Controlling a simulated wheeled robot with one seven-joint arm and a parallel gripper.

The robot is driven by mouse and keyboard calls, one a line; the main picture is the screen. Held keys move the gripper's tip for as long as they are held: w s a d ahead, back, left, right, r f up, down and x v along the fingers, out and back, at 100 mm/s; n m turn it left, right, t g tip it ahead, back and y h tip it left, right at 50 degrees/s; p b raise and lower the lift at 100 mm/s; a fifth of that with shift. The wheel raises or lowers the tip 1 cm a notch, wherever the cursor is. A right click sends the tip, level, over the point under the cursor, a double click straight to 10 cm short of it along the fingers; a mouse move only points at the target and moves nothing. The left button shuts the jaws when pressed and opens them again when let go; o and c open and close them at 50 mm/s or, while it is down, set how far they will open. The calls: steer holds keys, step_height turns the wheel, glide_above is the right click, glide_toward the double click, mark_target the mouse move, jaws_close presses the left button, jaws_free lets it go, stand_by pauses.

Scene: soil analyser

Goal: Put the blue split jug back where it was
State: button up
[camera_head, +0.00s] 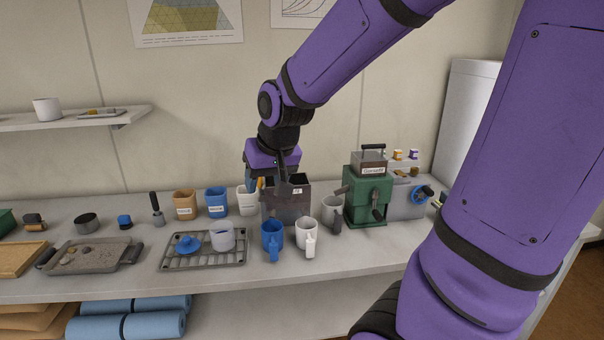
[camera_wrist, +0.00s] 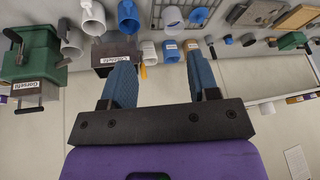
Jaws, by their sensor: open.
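The blue jug (camera_head: 271,238) stands upright near the front of the bench, its handle toward the front. It also shows at the top of the wrist view (camera_wrist: 128,17). A white jug (camera_head: 306,233) stands close to its right. My gripper (camera_head: 266,182) is above the back of the bench, behind and above the blue jug, apart from it. In the wrist view its two blue fingers (camera_wrist: 160,58) are spread with nothing between them. In the head view the fingers are partly hidden by a dark labelled box (camera_head: 287,206).
Brown (camera_head: 186,203), blue (camera_head: 216,202) and white (camera_head: 247,201) tubs stand left of the dark box. A rack (camera_head: 176,262) holds a blue lid and white cup. Right are a grey mug (camera_head: 332,208) and a green cranked machine (camera_head: 366,200). A sand tray (camera_head: 125,258) lies left.

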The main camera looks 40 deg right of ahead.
steer(key=s+a+r+n, duration=0.1)
steer(key=s+a+r, duration=0.1)
steer(key=s+r, duration=0.2)
steer(key=s+a+r+n, duration=0.2)
steer(key=s+r, duration=0.1)
steer(key=s, duration=0.8)
steer(key=shift+s+r, duration=0.15)
steer(key=shift+r, duration=0.25)
